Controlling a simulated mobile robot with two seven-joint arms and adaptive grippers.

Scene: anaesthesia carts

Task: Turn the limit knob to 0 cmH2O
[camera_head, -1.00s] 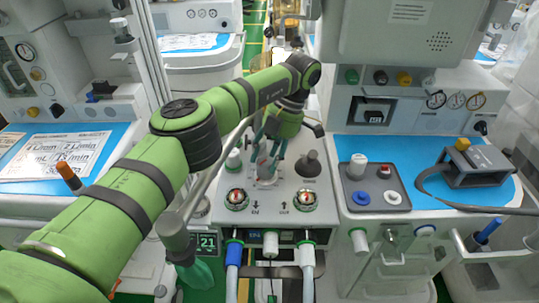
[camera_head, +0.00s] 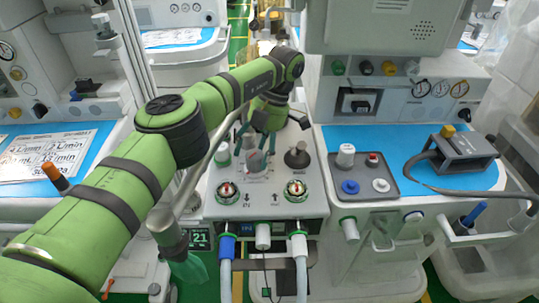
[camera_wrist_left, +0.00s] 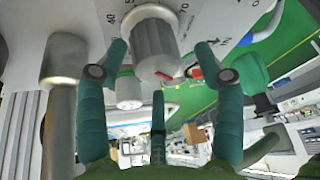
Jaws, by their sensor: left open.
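The limit knob (camera_wrist_left: 153,44) is a grey, ribbed knob with a red mark, on a white panel with printed scale numbers around it. In the head view the knob (camera_head: 256,161) stands on top of the middle console, partly hidden by my left gripper (camera_head: 258,143). My left gripper is open in the left wrist view (camera_wrist_left: 161,54), with its fingers on both sides of the knob. A gap shows between the right finger and the knob; whether the left finger touches it I cannot tell. My right gripper is out of view.
A dark grey conical part (camera_head: 297,156) stands right of the knob on the console. Two round green-rimmed valves (camera_head: 296,190) are at its front. A grey tray (camera_head: 393,187) with several small knobs lies on the right cart.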

